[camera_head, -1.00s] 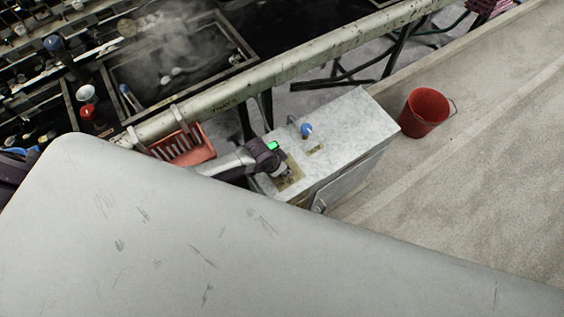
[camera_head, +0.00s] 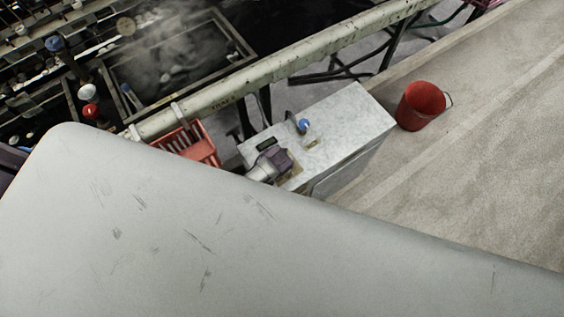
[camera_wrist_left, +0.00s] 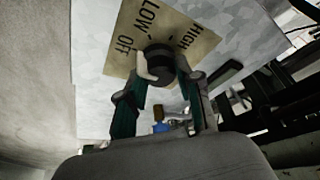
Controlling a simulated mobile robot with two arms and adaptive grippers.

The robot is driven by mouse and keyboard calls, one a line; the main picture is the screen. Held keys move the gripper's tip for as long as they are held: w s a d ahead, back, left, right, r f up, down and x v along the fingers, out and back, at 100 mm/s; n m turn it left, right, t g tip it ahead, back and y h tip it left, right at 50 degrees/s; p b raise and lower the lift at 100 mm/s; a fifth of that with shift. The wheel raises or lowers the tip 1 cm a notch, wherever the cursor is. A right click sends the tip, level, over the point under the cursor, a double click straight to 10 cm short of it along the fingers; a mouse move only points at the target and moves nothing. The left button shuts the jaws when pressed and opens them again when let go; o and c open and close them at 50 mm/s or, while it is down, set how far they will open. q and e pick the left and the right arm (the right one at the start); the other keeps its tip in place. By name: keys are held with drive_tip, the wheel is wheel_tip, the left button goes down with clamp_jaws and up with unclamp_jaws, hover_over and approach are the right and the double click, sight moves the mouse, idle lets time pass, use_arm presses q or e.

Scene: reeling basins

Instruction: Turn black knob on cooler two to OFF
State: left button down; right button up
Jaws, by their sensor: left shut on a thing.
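The cooler (camera_head: 350,112) is a pale, marbled box standing in the middle right of the head view. My left gripper (camera_head: 275,163) is over its near end. In the left wrist view, the black knob (camera_wrist_left: 160,62) sits on a tan label plate (camera_wrist_left: 122,45) lettered LOW, OFF and HIGH. My left gripper (camera_wrist_left: 165,70) is shut on the knob, one finger on each side. I cannot clearly tell which setting the knob points to. A blue knob (camera_head: 303,125) stands farther along the cooler top; it also shows in the left wrist view (camera_wrist_left: 160,127). My right gripper is not in view.
A red bucket (camera_head: 420,106) stands on the floor right of the cooler. A red basket (camera_head: 188,143) hangs by the pale pipe rail (camera_head: 270,78) behind it. A steaming basin (camera_head: 175,65) lies beyond the rail.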

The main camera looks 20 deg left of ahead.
use_arm(q)
drive_tip(key=shift+w+r, duration=0.1)
drive_tip(key=shift+w, duration=0.05)
idle(0.3)
drive_tip(key=c, duration=0.8)
unclamp_jaws()
drive_tip(key=shift+o, duration=0.2)
drive_tip(key=v, duration=1.2)
